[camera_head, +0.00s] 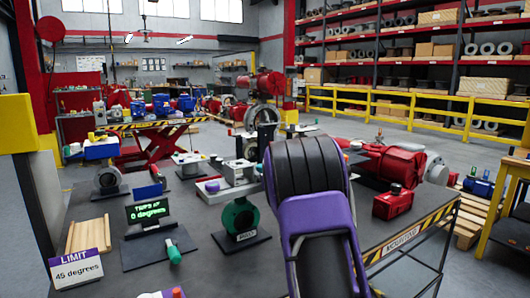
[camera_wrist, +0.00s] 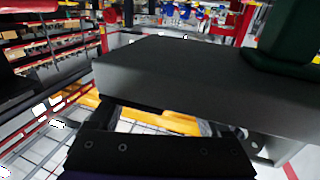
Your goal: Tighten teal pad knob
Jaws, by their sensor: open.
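A teal round valve body (camera_head: 240,218) stands upright on a black base near the middle of the bench in the head view. A grey-white actuator block (camera_head: 238,172) with a purple knob (camera_head: 212,187) sits above it. I cannot tell which part is the teal pad knob. A dark green rounded part (camera_wrist: 288,38) shows at the upper right of the wrist view; I cannot tell what it is. My gripper (camera_wrist: 165,128) is open and empty by a dark slab's edge in the wrist view; my arm hides it in the head view.
The dark bench top (camera_head: 200,270) carries a display (camera_head: 148,210) reading degrees, a "LIMIT 45 degrees" sign (camera_head: 78,270), a teal cylinder (camera_head: 173,251), wooden strips (camera_head: 88,235) and a red box (camera_head: 393,203). A large red motor (camera_head: 390,163) stands at the back right. A dark slab (camera_wrist: 180,75) fills the wrist view's middle.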

